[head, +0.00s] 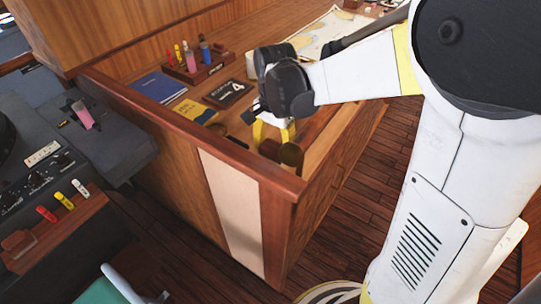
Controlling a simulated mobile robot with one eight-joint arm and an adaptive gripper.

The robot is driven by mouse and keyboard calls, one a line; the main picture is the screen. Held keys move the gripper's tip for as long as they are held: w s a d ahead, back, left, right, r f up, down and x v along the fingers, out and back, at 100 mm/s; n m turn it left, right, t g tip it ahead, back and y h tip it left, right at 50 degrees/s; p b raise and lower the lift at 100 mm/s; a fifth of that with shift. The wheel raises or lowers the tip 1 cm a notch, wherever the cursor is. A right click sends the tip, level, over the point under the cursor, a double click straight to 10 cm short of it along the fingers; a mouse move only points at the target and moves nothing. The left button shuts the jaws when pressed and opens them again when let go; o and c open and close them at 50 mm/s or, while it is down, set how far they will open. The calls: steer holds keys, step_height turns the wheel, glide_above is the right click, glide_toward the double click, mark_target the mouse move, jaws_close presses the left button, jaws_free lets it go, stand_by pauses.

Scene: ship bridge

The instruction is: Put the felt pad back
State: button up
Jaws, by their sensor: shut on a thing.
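My gripper (272,136) points down over the near end of the chart desk (327,125), its yellow fingers just inside the raised wooden rim. It is shut on a small dark brown thing (269,149) low between the fingers. This may be the felt pad, but it is small and partly hidden by the fingers and the rim, so I cannot tell for sure. I cannot tell whether it touches the desk top. A round brown thing (291,155) stands just right of the fingers, close to the rim corner.
A blue book (159,87), a yellow book (194,111) and a dark framed plate (229,93) lie left of my gripper. A wooden rack (200,72) with coloured bottles stands behind. A chart (330,32) lies farther back. A console (45,165) with coloured markers stands left.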

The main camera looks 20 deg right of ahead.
mark_target(274, 160)
steer(key=shift+f+b, duration=0.75)
steer(key=shift+f, duration=1.45)
steer(key=shift+f, duration=0.15)
steer(key=o, duration=1.2)
steer(key=shift+c, duration=0.2)
step_height(274, 160, up, 12)
steer(key=p, duration=0.4)
steer(key=shift+r, duration=0.2)
